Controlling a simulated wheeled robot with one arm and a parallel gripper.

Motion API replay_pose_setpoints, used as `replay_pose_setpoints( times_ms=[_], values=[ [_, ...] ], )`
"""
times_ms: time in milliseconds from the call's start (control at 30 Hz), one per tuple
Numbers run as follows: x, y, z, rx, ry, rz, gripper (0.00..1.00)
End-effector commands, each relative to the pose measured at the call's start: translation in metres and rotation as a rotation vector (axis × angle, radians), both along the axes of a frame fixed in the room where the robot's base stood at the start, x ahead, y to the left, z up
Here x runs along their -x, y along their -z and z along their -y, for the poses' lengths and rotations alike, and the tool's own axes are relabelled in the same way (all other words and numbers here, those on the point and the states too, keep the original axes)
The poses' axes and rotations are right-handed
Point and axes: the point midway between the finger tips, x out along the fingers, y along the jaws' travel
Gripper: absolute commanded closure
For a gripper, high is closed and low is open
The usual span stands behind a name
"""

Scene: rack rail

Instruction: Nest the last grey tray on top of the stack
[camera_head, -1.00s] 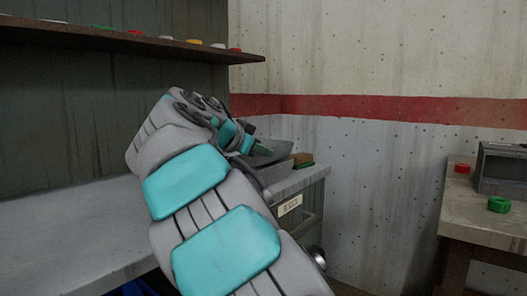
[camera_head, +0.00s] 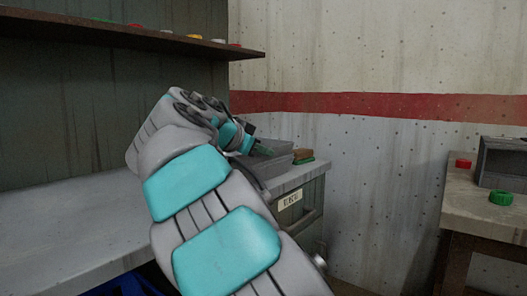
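Grey trays (camera_head: 277,165) stand on the far right end of the workbench, partly behind my arm. From this view I cannot tell how many trays are stacked or whether the top one is fully nested. My gripper (camera_head: 262,150) is at the top of the trays, at their near left side, with a teal finger showing against the grey. The rest of the gripper is hidden by my wrist, so I cannot see whether it is open or holds a tray wall.
A brown and green item (camera_head: 303,156) lies right beside the trays. A shelf (camera_head: 120,38) with small coloured parts runs above the bench (camera_head: 70,235). A second table (camera_head: 490,215) at right holds a dark grey crate (camera_head: 505,163), a green ring (camera_head: 500,198) and a red part (camera_head: 463,163).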

Motion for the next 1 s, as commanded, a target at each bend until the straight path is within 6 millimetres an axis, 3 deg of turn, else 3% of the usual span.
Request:
replay_pose_setpoints(
  times_ms=[667,1000],
  values=[
    [0.0001,0.0068,0.0001,0.001,0.0,0.001,1.0],
    [0.0,0.0071,0.0,0.0,0.0,0.0,0.62]
  ],
)
